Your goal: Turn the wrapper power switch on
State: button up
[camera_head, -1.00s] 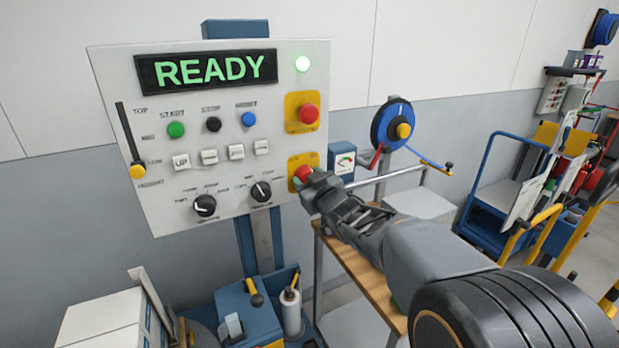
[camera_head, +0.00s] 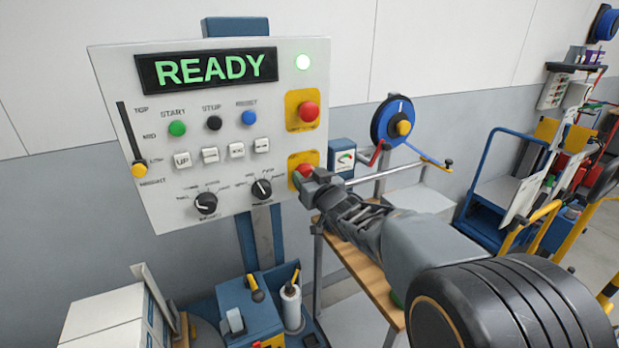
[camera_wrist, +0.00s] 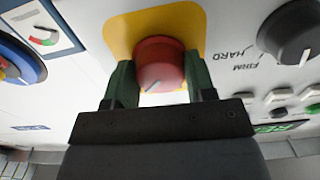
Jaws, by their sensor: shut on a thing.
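In the wrist view the red knob (camera_wrist: 160,62) sits between the two fingers of my gripper (camera_wrist: 161,84), one on each side. The knob's face carries a pale mark near its lower edge.
Another red button (camera_head: 308,112) on a yellow plate is above. Two black dials (camera_head: 205,203) and a row of white buttons (camera_head: 236,151) lie to the left. A blue reel (camera_head: 393,124) and a wooden-topped table (camera_head: 358,268) stand to the right.

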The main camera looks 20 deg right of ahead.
jog(key=shift+r, duration=0.1)
jog(key=o, duration=0.9)
jog(key=shift+s, duration=0.1)
jog(key=s+d, duration=0.1)
jog(key=s, duration=0.8)
jog(key=s+d, duration=0.1)
jog(key=s, duration=0.3)
jog(key=shift+s+d, duration=0.2)
jog(key=shift+d, duration=0.1)
